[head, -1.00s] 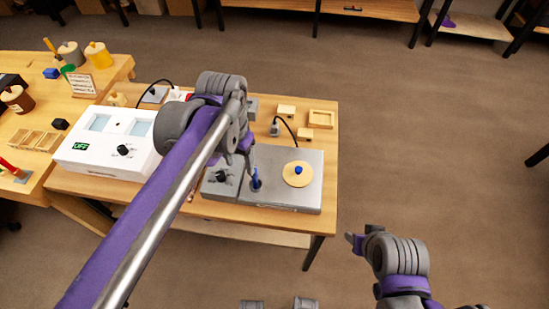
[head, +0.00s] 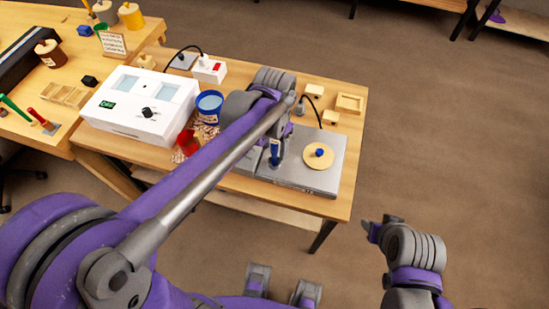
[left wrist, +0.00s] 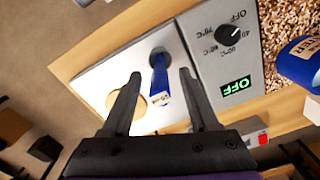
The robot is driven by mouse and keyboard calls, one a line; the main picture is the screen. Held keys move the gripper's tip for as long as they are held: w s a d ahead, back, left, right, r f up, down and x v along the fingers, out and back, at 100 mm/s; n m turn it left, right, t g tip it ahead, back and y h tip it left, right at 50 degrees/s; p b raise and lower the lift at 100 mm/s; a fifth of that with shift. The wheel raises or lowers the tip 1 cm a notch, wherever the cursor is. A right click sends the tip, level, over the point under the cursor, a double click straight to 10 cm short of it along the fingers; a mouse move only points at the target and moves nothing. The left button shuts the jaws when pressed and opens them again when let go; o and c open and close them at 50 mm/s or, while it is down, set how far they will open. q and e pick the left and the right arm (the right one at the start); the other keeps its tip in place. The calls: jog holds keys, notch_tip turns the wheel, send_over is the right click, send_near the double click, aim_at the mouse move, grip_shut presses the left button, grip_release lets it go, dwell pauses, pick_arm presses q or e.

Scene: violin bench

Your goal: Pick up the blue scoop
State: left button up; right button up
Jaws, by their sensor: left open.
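The blue scoop (left wrist: 158,74) shows as a narrow blue upright handle with a small pale label, rising from a dark round opening in the metal plate. In the head view it (head: 275,150) is partly hidden by my left arm. My left gripper (left wrist: 161,82) is open, with one finger on each side of the blue handle and visible gaps to it. In the head view my left gripper (head: 273,158) is over the metal unit, its fingers hard to make out. My right gripper (head: 371,229) hangs off the bench at the right; its jaws are unclear.
A metal heating unit (head: 333,178) carries a round wooden lid (head: 312,160) with a blue knob. A blue tub (head: 209,103) and a red container (head: 188,142) stand beside the white box (head: 128,125). Small wooden blocks and a tray (head: 350,103) lie behind. Floor is clear at right.

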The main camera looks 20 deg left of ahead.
pick_arm(q)
jog(key=shift+f, duration=0.35)
grip_shut()
jog(key=shift+r, duration=0.1)
